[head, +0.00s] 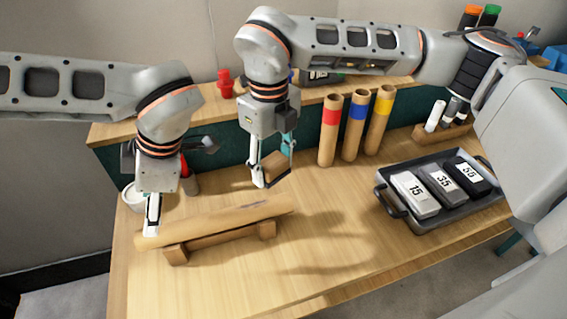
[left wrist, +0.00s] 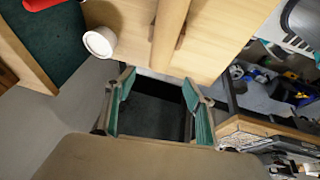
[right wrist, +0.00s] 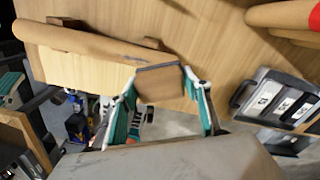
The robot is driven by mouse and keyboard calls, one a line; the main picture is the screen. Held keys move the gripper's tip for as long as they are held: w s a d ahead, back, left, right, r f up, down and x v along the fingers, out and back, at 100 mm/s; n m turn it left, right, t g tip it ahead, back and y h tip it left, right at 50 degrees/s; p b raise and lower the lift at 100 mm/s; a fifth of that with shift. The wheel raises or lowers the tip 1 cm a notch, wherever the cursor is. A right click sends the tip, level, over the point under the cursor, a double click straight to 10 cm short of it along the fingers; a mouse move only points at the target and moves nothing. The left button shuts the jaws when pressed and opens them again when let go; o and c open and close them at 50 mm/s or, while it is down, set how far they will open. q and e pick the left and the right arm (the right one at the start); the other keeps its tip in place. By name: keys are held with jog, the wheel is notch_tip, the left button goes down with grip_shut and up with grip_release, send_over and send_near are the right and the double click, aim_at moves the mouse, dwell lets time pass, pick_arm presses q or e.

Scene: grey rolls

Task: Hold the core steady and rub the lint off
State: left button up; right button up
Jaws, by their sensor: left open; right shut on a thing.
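The core, a long tan cardboard tube (head: 215,223), lies across a low wooden cradle (head: 222,242) at the table's front left. A greyish smudge, perhaps the lint, shows near its right end; it is clearer in the right wrist view (right wrist: 133,58). My left gripper (head: 152,228) points down at the core's left end. In the left wrist view its fingers (left wrist: 160,82) are apart with nothing between them, and the core (left wrist: 170,32) lies just beyond the tips. My right gripper (head: 271,172) is shut on a tan block (right wrist: 160,84), held above the table behind the core's right end.
Upright tubes with red, blue and yellow bands (head: 354,125) stand behind to the right. A grey tray (head: 398,208) of numbered weights lies at the right. A white cup (head: 133,195) stands behind the left gripper. The table between cradle and tray is clear.

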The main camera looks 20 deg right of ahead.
jog(key=m, duration=0.1)
jog(key=a+m, duration=0.1)
jog(key=m, duration=0.1)
jog(key=a+m, duration=0.1)
jog(key=m, duration=0.1)
jog(key=shift+s+a+r, duration=0.15)
jog(key=shift+a+r, duration=0.05)
jog(key=shift+r, duration=0.15)
pick_arm(q)
jog(key=x, duration=1.2)
pick_arm(e)
jog(key=m, duration=0.2)
jog(key=a+m, duration=0.1)
jog(key=m, duration=0.1)
jog(key=a+m, duration=0.1)
jog(key=m, duration=0.1)
jog(key=shift+s+a+r+m, duration=0.1)
jog(key=shift+s+r+m, duration=0.1)
jog(key=shift+r+m, duration=0.15)
pick_arm(q)
jog(key=shift+c, duration=0.5)
jog(key=c, duration=1.2)
